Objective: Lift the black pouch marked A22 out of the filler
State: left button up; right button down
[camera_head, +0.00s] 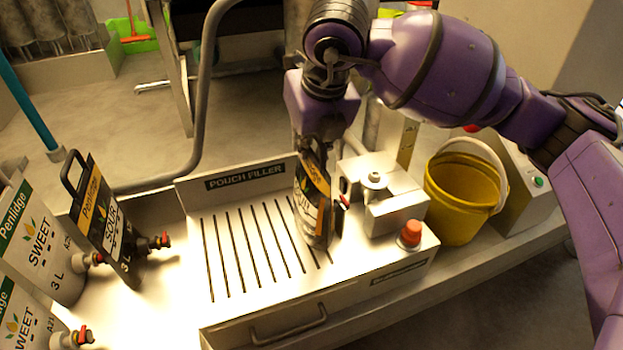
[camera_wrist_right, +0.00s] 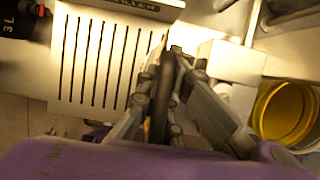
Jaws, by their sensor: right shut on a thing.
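A black pouch (camera_head: 308,215) with a white label and an orange-yellow band is upright at the right end of the slotted tray of the pouch filler (camera_head: 228,262). Its A22 mark cannot be read. My right gripper (camera_head: 313,150) comes down from above and is shut on the top of this pouch. In the right wrist view the pouch (camera_wrist_right: 160,95) shows edge-on as a dark strip between the fingers (camera_wrist_right: 168,75). I cannot tell whether its bottom touches the tray. My left gripper is not in view.
A black SOUR pouch (camera_head: 103,222) and white SWEET pouches (camera_head: 38,245) with red taps stand at left. The filler head (camera_head: 385,200) and red button (camera_head: 410,233) are right of the held pouch. A yellow bucket (camera_head: 462,200) stands further right. The tray's left part is clear.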

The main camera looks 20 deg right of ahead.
notch_tip(320, 180, up, 18)
jog(key=shift+r, duration=0.15)
dwell(0.4)
dwell(0.3)
